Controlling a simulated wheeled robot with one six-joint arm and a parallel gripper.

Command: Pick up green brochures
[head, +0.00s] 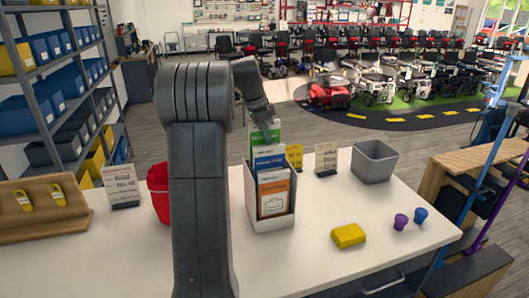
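The green brochures (264,136) stand upright at the back of a white brochure holder (273,219) on the white counter. Blue brochures (270,158) and orange brochures (274,194) stand in front of them in the same holder. My gripper (264,121) points down at the top edge of the green brochures. The gripper is small and dark here, and I cannot tell whether its fingers are open or shut, or whether they touch the brochures. My arm covers part of the counter left of the holder.
A red bin (158,192) stands partly behind my arm. Small signs (326,159), a grey bin (374,160), a yellow block (348,235), and purple (401,221) and blue (420,215) cups stand to the right. The counter's (310,260) front middle is clear.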

